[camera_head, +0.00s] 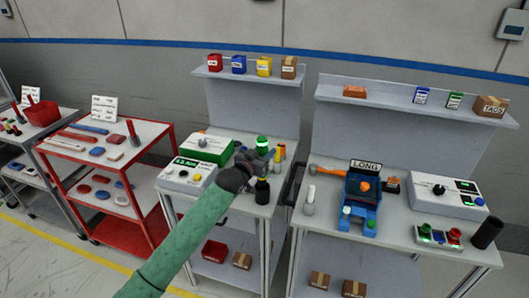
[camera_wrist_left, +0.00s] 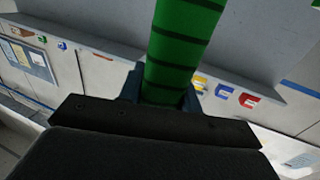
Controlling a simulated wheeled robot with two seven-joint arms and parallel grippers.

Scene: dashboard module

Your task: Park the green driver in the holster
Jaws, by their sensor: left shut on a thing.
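My left gripper (camera_head: 260,156) is over the middle workbench and shut on the green driver (camera_head: 263,142). The driver's green top shows above the fingers in the head view; its lower part is hidden by the gripper. In the left wrist view the green driver (camera_wrist_left: 182,45) is a thick green cylinder with dark rings, held between the fingers (camera_wrist_left: 160,90). A dark upright cylinder (camera_head: 262,191) stands near the bench's front edge, just below my gripper in the picture. Another dark cylinder (camera_head: 487,233) stands at the right bench's right end. I cannot tell which is the holster. My right gripper is not in view.
The right bench holds a blue fixture (camera_head: 359,209) and a grey device (camera_head: 447,196). A red cart (camera_head: 110,150) stands left.

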